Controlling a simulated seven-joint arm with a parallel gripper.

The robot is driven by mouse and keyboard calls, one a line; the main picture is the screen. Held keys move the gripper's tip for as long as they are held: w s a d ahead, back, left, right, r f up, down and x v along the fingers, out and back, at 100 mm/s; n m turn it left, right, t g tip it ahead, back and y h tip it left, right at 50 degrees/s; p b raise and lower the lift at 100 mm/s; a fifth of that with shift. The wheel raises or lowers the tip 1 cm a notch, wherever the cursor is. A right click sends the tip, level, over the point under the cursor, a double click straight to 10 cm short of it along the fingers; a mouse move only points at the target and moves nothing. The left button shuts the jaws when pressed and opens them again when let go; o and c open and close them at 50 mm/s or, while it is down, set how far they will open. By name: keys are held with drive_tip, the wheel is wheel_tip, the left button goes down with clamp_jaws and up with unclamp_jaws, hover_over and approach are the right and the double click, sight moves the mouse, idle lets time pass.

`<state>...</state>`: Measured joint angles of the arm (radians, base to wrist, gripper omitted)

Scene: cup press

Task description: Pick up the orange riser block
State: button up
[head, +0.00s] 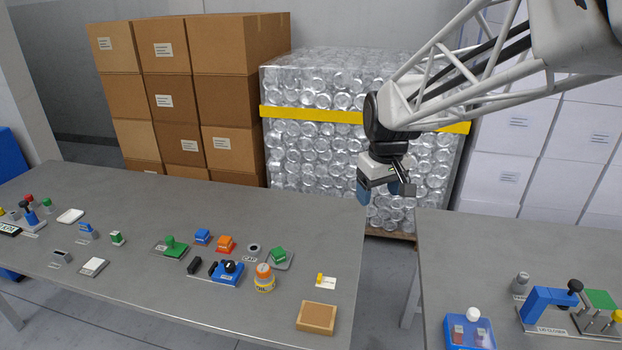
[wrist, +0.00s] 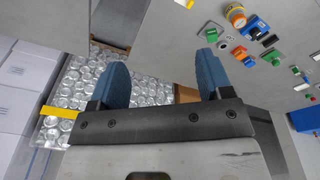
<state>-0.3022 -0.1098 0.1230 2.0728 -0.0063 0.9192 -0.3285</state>
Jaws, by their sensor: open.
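The orange block (head: 225,244) sits on the left grey table in the head view, just right of a similar blue block (head: 202,236). In the wrist view the orange block (wrist: 240,52) shows small, to the right of my fingers. My gripper (head: 385,190) hangs above the gap between the two tables, well to the right of the orange block and apart from it. Its two blue fingers are spread, with nothing between them in the wrist view (wrist: 160,62).
Close around the orange block are a green block on a plate (head: 174,246), a blue device with a black knob (head: 228,272), an orange-capped jar (head: 265,279) and a green piece on a grey plate (head: 279,256).

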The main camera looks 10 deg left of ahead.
drive_tip(key=w+a+f+n, duration=0.3)
drive_tip(key=w+a+f, duration=0.2)
drive_tip(key=w+a, duration=0.55)
drive_tip(key=n+g, duration=0.2)
drive_tip(key=n, duration=0.6)
hover_over(224, 239)
drive_tip(key=f, duration=2.5)
drive_tip(key=shift+d+f, duration=0.2)
drive_tip(key=shift+f, duration=0.05)
drive_tip(key=shift+a+f, duration=0.15)
drive_tip(key=shift+a, duration=0.05)
drive_tip(key=shift+f, duration=1.3)
